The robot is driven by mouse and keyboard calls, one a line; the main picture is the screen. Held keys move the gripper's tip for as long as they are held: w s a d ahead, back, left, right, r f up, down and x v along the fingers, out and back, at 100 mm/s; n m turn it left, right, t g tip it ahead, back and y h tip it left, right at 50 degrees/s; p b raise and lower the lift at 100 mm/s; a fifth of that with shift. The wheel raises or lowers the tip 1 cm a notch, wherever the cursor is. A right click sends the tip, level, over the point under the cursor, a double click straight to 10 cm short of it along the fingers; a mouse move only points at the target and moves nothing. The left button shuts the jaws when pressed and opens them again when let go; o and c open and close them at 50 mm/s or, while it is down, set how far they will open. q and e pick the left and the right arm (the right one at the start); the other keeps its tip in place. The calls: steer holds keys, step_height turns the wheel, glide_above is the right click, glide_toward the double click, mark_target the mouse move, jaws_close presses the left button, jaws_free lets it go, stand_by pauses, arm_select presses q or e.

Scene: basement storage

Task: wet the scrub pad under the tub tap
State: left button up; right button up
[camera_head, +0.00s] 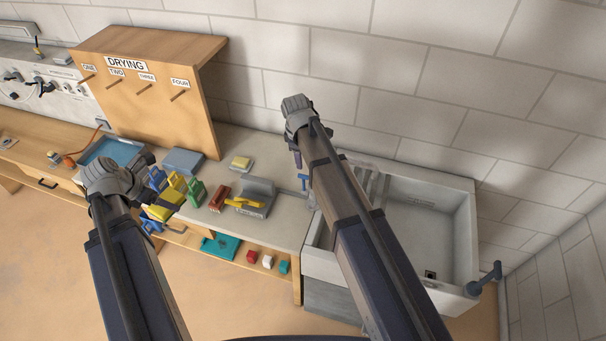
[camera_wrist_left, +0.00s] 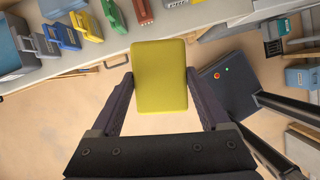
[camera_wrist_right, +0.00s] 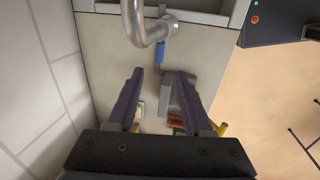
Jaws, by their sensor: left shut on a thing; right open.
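The yellow scrub pad (camera_wrist_left: 160,75) is between the fingers of my left gripper (camera_wrist_left: 160,100), shut on it and held in front of the counter. In the head view my left gripper (camera_head: 118,176) is at the counter's front left. The grey tub (camera_head: 425,235) stands at the right. A curved grey tap pipe (camera_wrist_right: 135,22) with a blue lever (camera_wrist_right: 160,52) shows in the right wrist view. The blue lever also shows in the head view (camera_head: 304,179), beside my right arm. My right gripper (camera_wrist_right: 160,90) is open and empty above the counter near the lever.
The counter holds several coloured blocks, a grey holder (camera_head: 258,192), a yellow-topped block (camera_head: 241,162) and a blue tray (camera_head: 112,151). A wooden DRYING board (camera_head: 150,95) with pegs stands behind. A tiled wall closes the back. The tub's inside looks empty.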

mark_target(304, 176)
steer(key=f+b, duration=0.3)
steer(key=f, duration=0.1)
steer(key=w+f+b, duration=0.1)
steer(key=f+b, duration=0.2)
steer(key=b, duration=0.1)
steer(key=w+f+b, duration=0.1)
steer(key=f+b, duration=0.3)
steer(key=shift+w+d+f, duration=0.1)
steer(key=shift+d+f, duration=0.2)
steer(key=shift+d, duration=0.05)
jaws_close()
stand_by(1.0)
